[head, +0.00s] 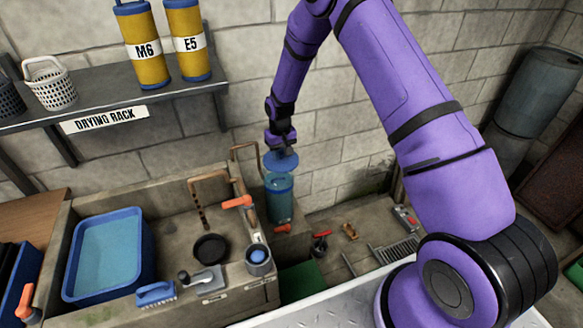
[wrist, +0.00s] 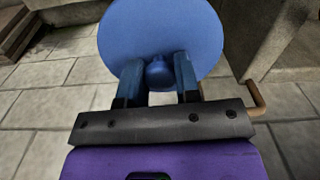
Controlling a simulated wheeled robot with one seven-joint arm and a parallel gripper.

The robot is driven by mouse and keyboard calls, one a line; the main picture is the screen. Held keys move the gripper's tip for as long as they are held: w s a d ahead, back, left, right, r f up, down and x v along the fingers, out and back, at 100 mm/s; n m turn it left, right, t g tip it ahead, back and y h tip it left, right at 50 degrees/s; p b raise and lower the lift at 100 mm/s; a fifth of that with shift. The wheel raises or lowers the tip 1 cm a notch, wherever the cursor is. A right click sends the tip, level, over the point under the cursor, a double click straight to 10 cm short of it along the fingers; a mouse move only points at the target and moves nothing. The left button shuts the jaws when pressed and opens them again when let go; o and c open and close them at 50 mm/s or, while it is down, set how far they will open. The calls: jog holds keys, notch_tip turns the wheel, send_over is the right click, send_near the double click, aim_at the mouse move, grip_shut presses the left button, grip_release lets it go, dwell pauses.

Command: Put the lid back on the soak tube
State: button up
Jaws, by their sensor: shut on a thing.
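The soak tube (head: 279,203) is a clear teal cylinder with a blue rim, standing upright beside the sink unit in the head view. The lid (head: 281,161) is a round blue disc held above the tube's mouth, tilted in the picture and apart from the rim as far as I can see. My gripper (head: 279,146) is shut on the lid's knob. In the wrist view, the lid (wrist: 165,35) spreads beyond the fingers and its round knob sits between the two fingertips of my gripper (wrist: 160,78). The lid hides the tube in the wrist view.
The stone sink (head: 170,195) with an orange-handled tap (head: 238,202) stands left of the tube. A blue basin (head: 108,255) is at the left. A drying rack shelf (head: 190,92) holds yellow canisters labelled M6 and E5. Small tools lie on the floor at right.

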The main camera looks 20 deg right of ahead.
aim_at(278, 163)
jog(key=shift+w+a+r, duration=0.4)
jog(key=shift+w, duration=0.2)
jog(key=shift+a+f, duration=0.1)
jog(key=shift+f, duration=3.05)
jog(key=shift+f, duration=0.15)
jog(key=o, duration=1.5)
jog(key=shift+r, duration=3.5)
